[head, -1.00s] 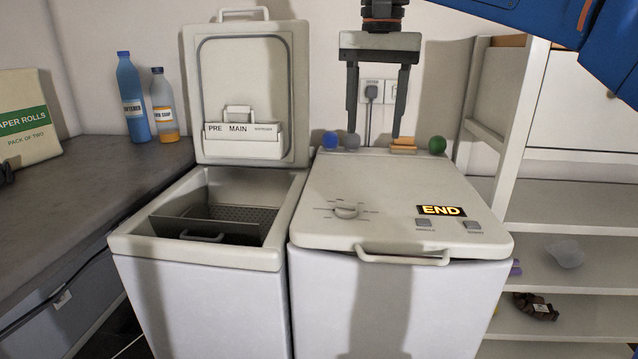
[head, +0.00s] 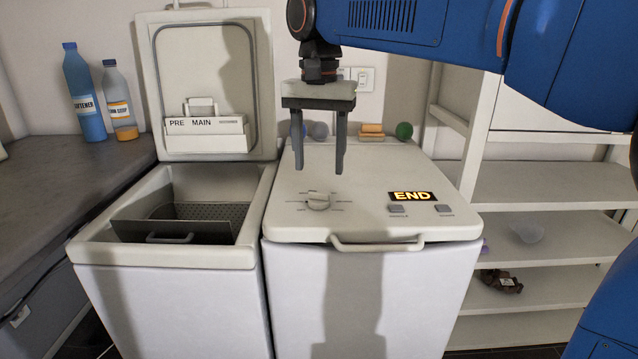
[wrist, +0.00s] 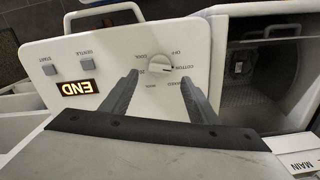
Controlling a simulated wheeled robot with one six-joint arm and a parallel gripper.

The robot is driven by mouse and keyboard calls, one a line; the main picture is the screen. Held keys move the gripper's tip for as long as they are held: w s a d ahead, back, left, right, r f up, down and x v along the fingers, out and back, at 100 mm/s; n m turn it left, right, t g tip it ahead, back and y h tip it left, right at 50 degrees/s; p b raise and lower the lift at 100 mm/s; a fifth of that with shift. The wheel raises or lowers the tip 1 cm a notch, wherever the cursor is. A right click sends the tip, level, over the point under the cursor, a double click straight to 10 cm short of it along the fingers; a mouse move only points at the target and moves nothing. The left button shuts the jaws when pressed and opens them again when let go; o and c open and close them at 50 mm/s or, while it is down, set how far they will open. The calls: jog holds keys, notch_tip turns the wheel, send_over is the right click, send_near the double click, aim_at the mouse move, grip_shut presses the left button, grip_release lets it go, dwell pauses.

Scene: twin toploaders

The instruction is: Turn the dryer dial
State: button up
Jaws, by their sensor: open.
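The dryer (head: 360,265) is the right-hand white toploader with its lid shut. Its round dial (head: 318,201) sits on the left part of the lid top, ringed by printed labels. The dial also shows in the wrist view (wrist: 160,67), between and beyond the fingers, its pointer near the OFF and COTTON marks. My gripper (head: 318,172) is open and empty, pointing down above the lid, apart from the dial. A lit END display (head: 412,196) is on the lid's right, with two grey buttons, START (head: 444,208) and GENTLE (head: 397,208).
The left toploader (head: 165,280) stands beside it with its lid (head: 208,85) raised. A handle (head: 377,244) juts from the dryer lid's front edge. Balls, including a green one (head: 404,130), and a tan stack (head: 371,130) sit behind the lid. Shelves (head: 545,195) stand right.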

aim_at(319, 192)
jog(key=shift+f, duration=3)
jog(key=c, duration=1.1)
